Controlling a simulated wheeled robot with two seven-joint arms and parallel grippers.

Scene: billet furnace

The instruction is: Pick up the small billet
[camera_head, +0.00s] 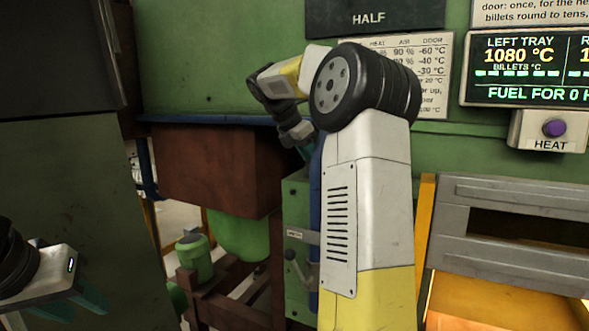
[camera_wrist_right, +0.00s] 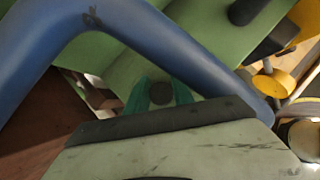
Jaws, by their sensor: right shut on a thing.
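No billet that I can make out shows in either view. My left gripper (camera_head: 75,306) is at the lower left of the head view, its teal fingers apart and nothing seen between them. My right arm rises through the middle of the head view and bends away to the left. My right gripper (camera_head: 303,150) is small and partly hidden there, beside a blue bar (camera_head: 316,185). In the right wrist view its teal fingers are shut on a dark round piece (camera_wrist_right: 160,93). What that piece belongs to is hidden.
A rust-brown box (camera_head: 215,165) and a green motor (camera_head: 195,257) are left of my right arm. At the right is a grey frame with a dark slot (camera_head: 530,231) above an orange surface (camera_head: 510,300). A display (camera_head: 525,68) and HEAT button (camera_head: 554,128) are above it.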

